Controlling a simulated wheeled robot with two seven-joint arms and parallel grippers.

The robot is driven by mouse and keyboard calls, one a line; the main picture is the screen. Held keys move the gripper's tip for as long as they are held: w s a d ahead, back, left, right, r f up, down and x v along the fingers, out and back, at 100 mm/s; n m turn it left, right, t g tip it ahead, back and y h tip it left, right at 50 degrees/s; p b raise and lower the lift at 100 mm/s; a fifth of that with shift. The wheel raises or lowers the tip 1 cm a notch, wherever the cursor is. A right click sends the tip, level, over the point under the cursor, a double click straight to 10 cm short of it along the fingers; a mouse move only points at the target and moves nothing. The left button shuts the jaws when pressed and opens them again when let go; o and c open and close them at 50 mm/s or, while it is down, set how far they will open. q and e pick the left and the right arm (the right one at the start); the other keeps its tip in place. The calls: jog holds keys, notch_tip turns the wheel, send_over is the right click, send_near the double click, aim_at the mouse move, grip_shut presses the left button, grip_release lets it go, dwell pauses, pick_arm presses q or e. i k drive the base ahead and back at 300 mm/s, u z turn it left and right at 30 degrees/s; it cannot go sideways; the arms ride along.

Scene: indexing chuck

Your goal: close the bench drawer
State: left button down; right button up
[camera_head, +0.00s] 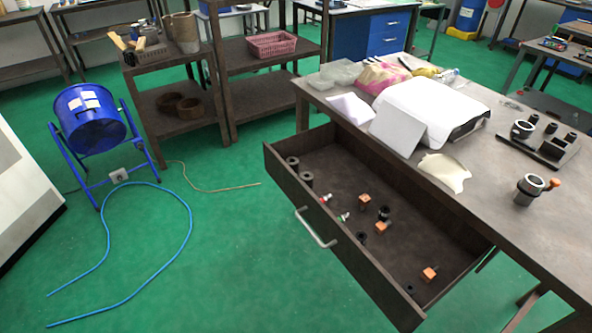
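The bench drawer (343,163) is pulled far out from the side of the brown bench (519,214). Its front panel (345,262) faces the lower left and carries a silver bar handle (315,228). Inside lie several small orange, black, and red or green-tipped parts, along with dark cylinders at the far left corner. Neither of my grippers shows in the head view, and nothing touches the handle.
On the bench top are a large white box (432,110), crumpled packaging, a black fixture block (541,142) and a metal chuck with an orange knob (529,189). A blue drum fan (90,120) and a blue hose (191,216) are on the green floor at left. The floor before the drawer is mostly clear.

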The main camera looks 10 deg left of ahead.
aim_at(423, 233)
jog(key=z, duration=1.35)
jog(key=k, duration=0.7)
jog(key=u, duration=0.95)
jog(key=i, duration=0.55)
jog(key=u, duration=0.05)
